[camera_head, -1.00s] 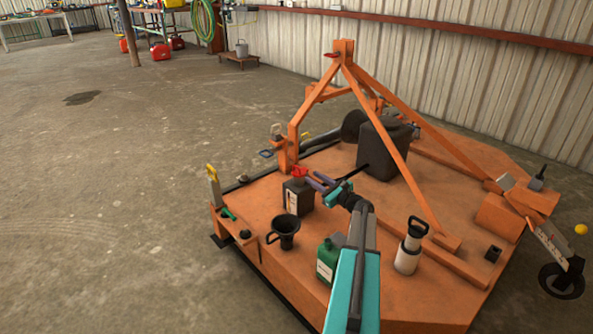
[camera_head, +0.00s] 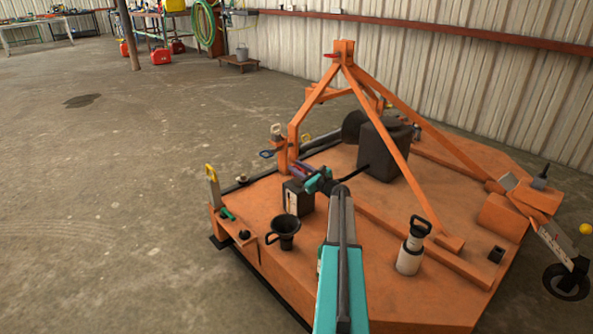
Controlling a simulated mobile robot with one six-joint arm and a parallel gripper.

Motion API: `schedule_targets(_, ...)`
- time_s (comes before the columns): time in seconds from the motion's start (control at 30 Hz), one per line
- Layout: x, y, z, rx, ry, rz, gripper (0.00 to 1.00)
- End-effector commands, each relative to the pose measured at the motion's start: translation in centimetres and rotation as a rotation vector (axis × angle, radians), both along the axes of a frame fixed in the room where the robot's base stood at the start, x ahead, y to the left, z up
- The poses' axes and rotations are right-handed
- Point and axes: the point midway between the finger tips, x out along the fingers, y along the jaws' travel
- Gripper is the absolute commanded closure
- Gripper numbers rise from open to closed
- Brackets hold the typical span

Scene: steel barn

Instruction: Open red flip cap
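A small dark bottle (camera_head: 297,197) with a pale label stands on the orange deck (camera_head: 250,202).
A black funnel (camera_head: 284,233) stands left of my arm. A white pump bottle (camera_head: 409,252) stands to the right. A large black tank (camera_head: 382,150) and the orange A-frame (camera_head: 345,62) rise behind. A yellow-handled lever (camera_head: 213,185) is at the deck's left edge.

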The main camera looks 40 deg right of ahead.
Motion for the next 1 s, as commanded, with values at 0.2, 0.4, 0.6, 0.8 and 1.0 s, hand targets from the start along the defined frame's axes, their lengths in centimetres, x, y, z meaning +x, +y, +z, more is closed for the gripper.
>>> schedule_targets(0.2,0.0,0.0,0.0,0.0,0.0,0.0,0.74)
schedule_targets(0.4,0.0,0.0,0.0,0.0,0.0,0.0,1.0)
schedule_targets(0.6,-0.2,1.0,0.1,0.0,0.001,-0.002,1.0)
schedule_targets(0.8,0.1,0.2,0.1,0.003,0.0,0.003,1.0)
schedule_targets(1.0,0.2,0.3,0.1,0.015,-0.001,0.006,1.0)
